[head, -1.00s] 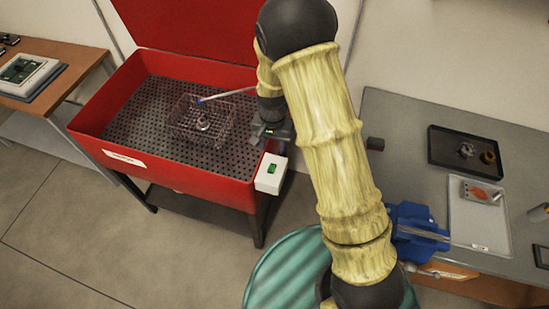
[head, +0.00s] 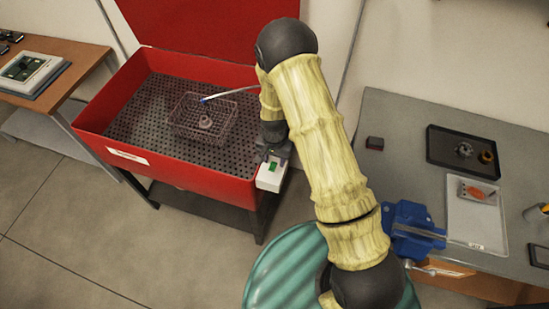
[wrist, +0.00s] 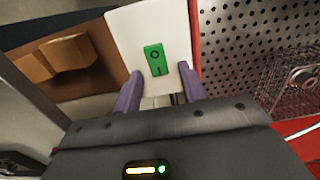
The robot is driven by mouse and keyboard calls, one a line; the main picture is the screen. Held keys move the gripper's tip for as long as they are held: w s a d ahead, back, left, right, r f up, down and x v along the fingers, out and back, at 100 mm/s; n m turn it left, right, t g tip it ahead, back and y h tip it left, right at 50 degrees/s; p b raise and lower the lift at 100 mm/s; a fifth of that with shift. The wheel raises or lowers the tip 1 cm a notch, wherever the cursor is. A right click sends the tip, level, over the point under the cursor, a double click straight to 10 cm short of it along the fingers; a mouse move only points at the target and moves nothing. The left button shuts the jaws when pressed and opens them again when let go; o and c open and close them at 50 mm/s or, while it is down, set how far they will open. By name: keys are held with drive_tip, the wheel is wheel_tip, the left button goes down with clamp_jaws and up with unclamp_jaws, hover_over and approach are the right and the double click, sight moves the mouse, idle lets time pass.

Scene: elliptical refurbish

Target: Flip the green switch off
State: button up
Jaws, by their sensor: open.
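The green switch (head: 273,167) is on a white box (head: 268,182) at the right front corner of the red wash basin (head: 190,177). In the wrist view, the green rocker switch (wrist: 155,59) shows a circle mark and a line mark on the face of the white box (wrist: 125,28). My gripper (head: 274,157) is just above the box in the head view. In the wrist view, the two purple fingers of my gripper (wrist: 160,84) are apart and empty. The switch lies just beyond and between the fingertips. Whether they touch the box is unclear.
A wire basket (head: 198,118) with a metal part sits on the basin's perforated floor. A grey bench (head: 405,125) with a blue vise (head: 413,230) stands at the right. A teal ribbed drum (head: 285,270) is at the bottom. Open floor lies at lower left.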

clamp_jaws()
drive_tip(key=shift+s, duration=0.1)
drive_tip(key=shift+s+a+t+h+b, duration=0.15)
drive_tip(key=shift+t+h+b, duration=0.15)
drive_tip(key=shift+t+b, duration=0.45)
drive_tip(key=shift+s+r+t+h+b, duration=0.2)
drive_tip(key=shift+t+h+b, duration=0.1)
drive_tip(key=shift+t+b, duration=0.5)
unclamp_jaws()
drive_tip(key=shift+r, duration=0.1)
